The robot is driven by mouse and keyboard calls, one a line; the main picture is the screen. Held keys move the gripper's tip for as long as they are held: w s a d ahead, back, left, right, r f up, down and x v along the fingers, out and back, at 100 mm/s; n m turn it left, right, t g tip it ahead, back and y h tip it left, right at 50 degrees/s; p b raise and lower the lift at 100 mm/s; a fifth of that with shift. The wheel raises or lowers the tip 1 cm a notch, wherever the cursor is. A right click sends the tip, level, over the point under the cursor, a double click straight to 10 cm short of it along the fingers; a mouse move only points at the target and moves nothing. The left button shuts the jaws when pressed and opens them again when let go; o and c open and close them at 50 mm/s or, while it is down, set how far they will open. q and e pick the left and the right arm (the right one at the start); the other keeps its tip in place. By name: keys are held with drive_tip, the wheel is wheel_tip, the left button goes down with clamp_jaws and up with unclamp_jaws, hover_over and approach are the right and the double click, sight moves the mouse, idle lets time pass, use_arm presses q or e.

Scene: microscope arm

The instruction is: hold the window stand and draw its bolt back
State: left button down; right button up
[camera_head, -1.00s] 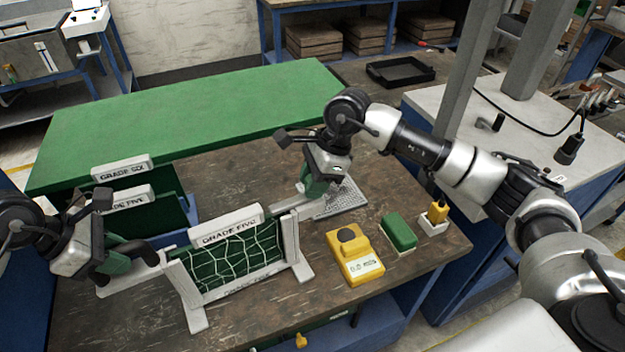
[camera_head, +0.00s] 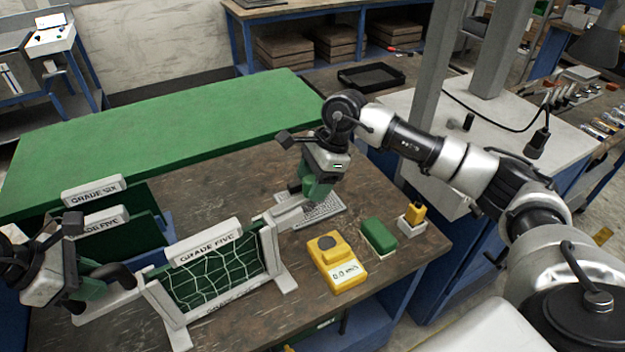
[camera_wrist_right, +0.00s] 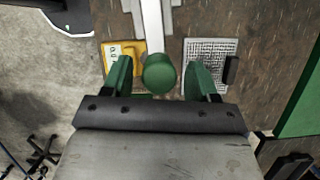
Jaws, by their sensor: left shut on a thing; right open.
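The window stand (camera_head: 175,307) is a white frame holding a dark green pane with white netting and a "GRADE FIVE" plate. It stands upright on the table. My left gripper (camera_head: 92,293) is shut on the pale bar at the stand's left side. The bolt (camera_head: 288,213) is a pale bar at the stand's right side. In the right wrist view its round green knob (camera_wrist_right: 160,73) lies between the spread green fingers of my right gripper (camera_wrist_right: 160,80). That gripper (camera_head: 313,190) is open over the bolt's outer end in the head view; finger contact cannot be told.
A yellow meter (camera_head: 342,262), a green block (camera_head: 379,236) and a yellow-topped item in a white holder (camera_head: 413,218) stand right of the window stand. A gridded pad (camera_head: 325,210) lies under my right gripper. Trays with plates (camera_head: 140,228) stand behind the stand at left.

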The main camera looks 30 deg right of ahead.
drive_tip(key=v, duration=1.2)
use_arm(q)
drive_tip(key=c, duration=0.8)
unclamp_jaws()
